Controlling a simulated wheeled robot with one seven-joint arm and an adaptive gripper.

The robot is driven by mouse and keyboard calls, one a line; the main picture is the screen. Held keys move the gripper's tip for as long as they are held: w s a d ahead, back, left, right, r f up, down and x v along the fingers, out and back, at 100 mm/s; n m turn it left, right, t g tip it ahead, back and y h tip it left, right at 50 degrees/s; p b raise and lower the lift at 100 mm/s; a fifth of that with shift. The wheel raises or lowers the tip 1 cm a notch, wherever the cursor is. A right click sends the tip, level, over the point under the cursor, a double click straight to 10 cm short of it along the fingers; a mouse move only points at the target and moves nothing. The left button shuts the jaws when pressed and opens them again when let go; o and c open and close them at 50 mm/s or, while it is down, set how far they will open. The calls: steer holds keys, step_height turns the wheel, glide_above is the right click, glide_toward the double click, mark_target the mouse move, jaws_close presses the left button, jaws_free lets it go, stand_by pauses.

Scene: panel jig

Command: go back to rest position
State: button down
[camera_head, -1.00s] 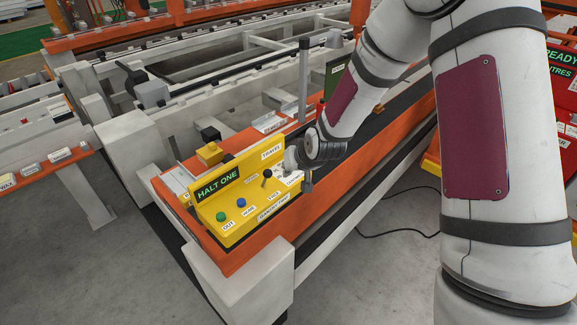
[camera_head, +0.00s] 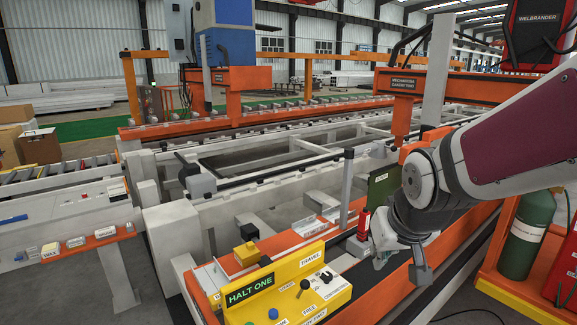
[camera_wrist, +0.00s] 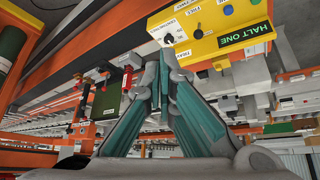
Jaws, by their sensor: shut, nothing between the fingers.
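My gripper (camera_head: 382,262) hangs to the right of the yellow control box, clear of it, above the orange and black rail. In the wrist view my gripper (camera_wrist: 163,65) has its teal fingers drawn together at the tips, with nothing between them. The yellow control box (camera_head: 318,262) has a green-lettered HALT ONE display, blue button, black knobs and labels such as TRAVEL. It also shows upside down at the top of the wrist view (camera_wrist: 205,42). My arm reaches in from the right.
A grey post (camera_head: 346,185) and a dark green box (camera_head: 381,190) stand close behind my gripper. A small red object (camera_head: 363,222) is beside them. A green gas cylinder (camera_head: 528,235) stands at the right.

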steer(key=s+d+r, duration=0.1)
steer(key=s+r, duration=0.1)
steer(key=s, duration=0.7)
steer(key=s+d+r, duration=0.1)
steer(key=s+r, duration=0.2)
steer(key=s, duration=0.5)
steer(key=shift+s+r+m+g, duration=0.3)
steer(key=shift+s+r, duration=0.05)
steer(key=shift+s, duration=0.05)
steer(key=shift+d, duration=0.1)
